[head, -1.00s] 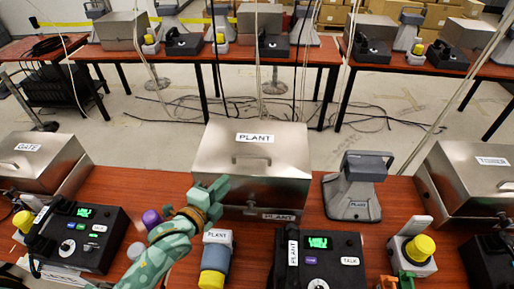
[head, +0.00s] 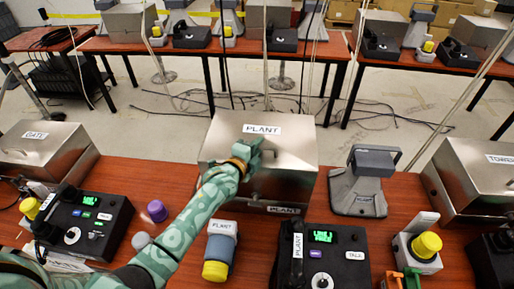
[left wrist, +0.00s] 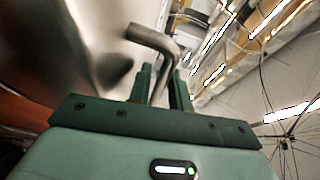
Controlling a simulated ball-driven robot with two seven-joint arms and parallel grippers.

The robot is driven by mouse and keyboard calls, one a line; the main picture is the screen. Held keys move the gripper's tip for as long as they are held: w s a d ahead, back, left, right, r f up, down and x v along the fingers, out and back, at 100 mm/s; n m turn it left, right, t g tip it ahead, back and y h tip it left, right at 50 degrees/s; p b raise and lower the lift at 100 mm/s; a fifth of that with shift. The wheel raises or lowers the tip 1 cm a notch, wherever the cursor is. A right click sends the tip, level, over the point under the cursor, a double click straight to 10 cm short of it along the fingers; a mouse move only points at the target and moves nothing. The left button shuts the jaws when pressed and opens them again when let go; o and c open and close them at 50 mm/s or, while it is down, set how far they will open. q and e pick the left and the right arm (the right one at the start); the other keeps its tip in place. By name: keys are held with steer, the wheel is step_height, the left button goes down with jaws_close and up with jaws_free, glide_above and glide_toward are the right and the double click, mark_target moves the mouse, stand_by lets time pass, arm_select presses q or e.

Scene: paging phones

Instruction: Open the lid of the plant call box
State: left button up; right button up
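The plant call box (head: 225,150) is a metal box at the middle of the front table, with a PLANT label on its lid and another on its front. Its lid (head: 295,142) is down. My left gripper (head: 252,150) reaches over from the lower left to the lid's handle, which it mostly hides in the head view. In the left wrist view the bent metal handle (left wrist: 155,42) runs between the two fingers of my left gripper (left wrist: 162,85). The fingers stand close on both sides of it and look shut on it. My right gripper is not in view.
A PLANT desk phone (head: 345,262), a yellow-capped PLANT unit (head: 217,250) and a grey PLANT stand (head: 357,185) are near the box. A GATE box (head: 55,150) is left, a TOWER box (head: 480,175) right. Cables hang behind the table.

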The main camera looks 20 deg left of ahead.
arm_select(q)
steer(key=shift+c, duration=0.3)
jaws_close()
steer(key=shift+w+a+r+p, duration=0.1)
steer(key=shift+w+r+p, duration=0.1)
steer(key=shift+r+p, duration=0.4)
steer(key=shift+g, duration=0.8)
steer(key=w+r+p, duration=0.1)
steer(key=p, duration=0.1)
steer(key=w+r+p, duration=0.1)
steer(key=w+r, duration=0.1)
steer(key=shift+w+a+r+p, duration=0.1)
steer(key=shift+a+r+p, duration=0.1)
steer(key=shift+a+p, duration=0.15)
steer(key=shift+n+g, duration=0.5)
steer(key=shift+g, duration=0.2)
steer(key=w, duration=0.1)
steer(key=w+r, duration=0.1)
steer(key=w+a+r+p, duration=0.1)
steer(key=shift+w, duration=0.4)
steer(key=w+a+r+n+g+b, duration=0.1)
steer(key=w+r+g+b, duration=0.1)
steer(key=w+b, duration=0.6)
steer(key=shift+w+a+r+g+b, duration=0.3)
steer(key=shift+g+b, duration=0.5)
steer(key=shift+b, duration=0.7)
steer(key=shift+w+d, duration=0.1)
